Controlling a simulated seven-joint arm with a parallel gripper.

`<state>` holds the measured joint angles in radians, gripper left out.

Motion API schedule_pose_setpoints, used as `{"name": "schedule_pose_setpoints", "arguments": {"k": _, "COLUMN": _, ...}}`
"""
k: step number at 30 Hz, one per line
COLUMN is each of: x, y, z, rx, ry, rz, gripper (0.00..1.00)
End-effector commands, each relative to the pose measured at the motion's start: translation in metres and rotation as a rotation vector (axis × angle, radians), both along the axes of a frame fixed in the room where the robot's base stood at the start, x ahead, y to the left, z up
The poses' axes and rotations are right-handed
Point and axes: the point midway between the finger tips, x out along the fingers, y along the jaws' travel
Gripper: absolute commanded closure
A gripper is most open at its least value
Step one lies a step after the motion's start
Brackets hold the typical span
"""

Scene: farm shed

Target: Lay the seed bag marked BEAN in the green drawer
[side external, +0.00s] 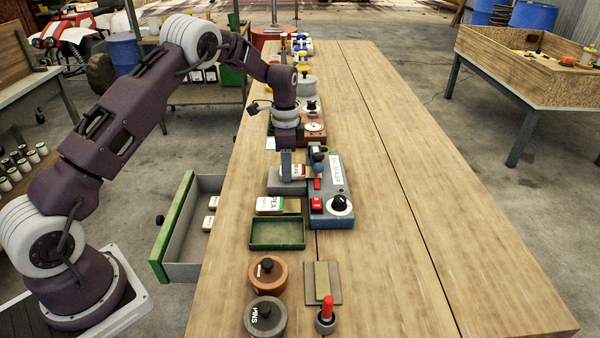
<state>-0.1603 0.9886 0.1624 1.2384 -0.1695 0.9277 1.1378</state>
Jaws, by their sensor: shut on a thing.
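My gripper (293,168) points down over the bench, shut on a small white seed bag (298,171) at the blue-grey tray. The print on this bag is too small to read surely, and the fingers partly hide it. I cannot tell whether the bag still touches the tray. The green drawer (175,228) is pulled out from the bench's left side. Two small pale items (209,222) lie inside it, and the rest of its visible floor is bare.
A bag marked PEA (269,205) lies between the blue-grey tray (285,187) and an empty green tray (277,246). A grey control box (331,207) with red buttons stands close right of my gripper. Round lidded tins (268,272) stand nearer. The bench's right half is clear.

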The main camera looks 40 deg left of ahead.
Motion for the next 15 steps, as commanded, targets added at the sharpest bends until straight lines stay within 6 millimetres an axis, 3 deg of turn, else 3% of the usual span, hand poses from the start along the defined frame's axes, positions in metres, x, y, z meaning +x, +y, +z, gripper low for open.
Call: {"name": "schedule_pose_setpoints", "arguments": {"k": 15, "x": -0.021, "y": 0.021, "z": 0.002, "rx": -0.001, "ry": 0.001, "rz": 0.001, "gripper": 0.78}}
